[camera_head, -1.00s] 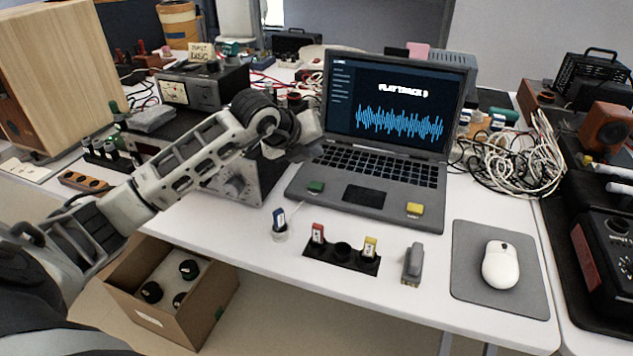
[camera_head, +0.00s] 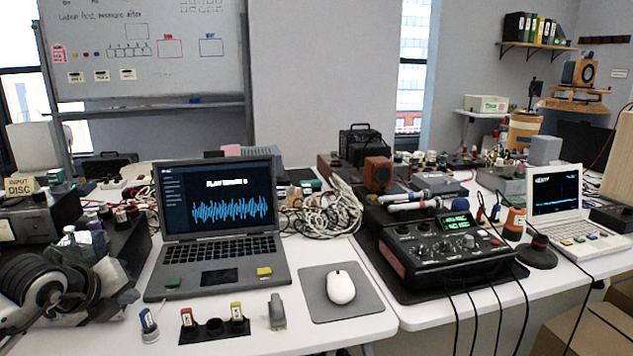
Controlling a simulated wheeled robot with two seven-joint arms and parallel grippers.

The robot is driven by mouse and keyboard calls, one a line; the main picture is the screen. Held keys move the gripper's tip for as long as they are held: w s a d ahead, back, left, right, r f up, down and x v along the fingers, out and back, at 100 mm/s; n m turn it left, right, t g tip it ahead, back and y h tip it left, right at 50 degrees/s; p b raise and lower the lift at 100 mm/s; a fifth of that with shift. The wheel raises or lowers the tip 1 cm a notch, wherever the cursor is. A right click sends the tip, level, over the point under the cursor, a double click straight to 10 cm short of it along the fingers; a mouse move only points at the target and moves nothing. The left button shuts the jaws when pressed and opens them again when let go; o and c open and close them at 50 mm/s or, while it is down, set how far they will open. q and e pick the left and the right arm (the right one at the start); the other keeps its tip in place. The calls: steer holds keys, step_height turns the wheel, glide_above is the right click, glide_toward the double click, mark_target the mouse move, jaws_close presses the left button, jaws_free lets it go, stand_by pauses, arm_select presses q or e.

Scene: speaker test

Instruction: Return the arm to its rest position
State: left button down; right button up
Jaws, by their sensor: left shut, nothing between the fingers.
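My left arm enters at the lower left edge, with its black-and-grey wrist joint showing large. My left gripper (camera_head: 118,292) is shut and empty, left of the dark grey laptop (camera_head: 218,225). It appears in front of the dark equipment at the left; whether it touches anything there, I cannot tell. Most of the left arm is out of the picture. My right arm and right gripper are not in view.
The white table (camera_head: 255,330) holds a black holder (camera_head: 214,328) with coloured plugs, a grey mouse pad (camera_head: 372,303) with a white mouse (camera_head: 341,287), and tangled cables (camera_head: 330,212). A black mixer (camera_head: 445,250) and white laptop (camera_head: 555,205) stand right.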

arm_select(q)
steer(key=d+h, duration=0.1)
steer(key=d, duration=0.1)
steer(key=d+f+h, duration=0.1)
steer(key=d, duration=0.1)
steer(key=d+f+m+h, duration=0.1)
steer(key=d, duration=0.1)
steer(key=shift+s+d+f, duration=0.25)
steer(key=shift+s+d, duration=0.05)
steer(key=s+d+r+n+t+h+p, duration=0.1)
steer(key=s+d+r+n+t+h, duration=0.15)
steer(key=s+d+h, duration=0.4)
steer(key=s+d+r+n+t+h+p, duration=0.1)
steer(key=s+d+n+h, duration=0.15)
steer(key=d, duration=0.65)
steer(key=s+a+f+n+g+y+p, duration=0.1)
steer(key=s+f+n+g+y+p, duration=0.1)
steer(key=s+f+n+y, duration=0.7)
steer(key=s+f+n, duration=0.5)
steer(key=f+n, duration=0.1)
steer(key=n, duration=0.6)
steer(key=shift+s+a+n+y+p, duration=0.2)
steer(key=shift+a+n+y+p, duration=0.1)
steer(key=shift+a+n, duration=0.1)
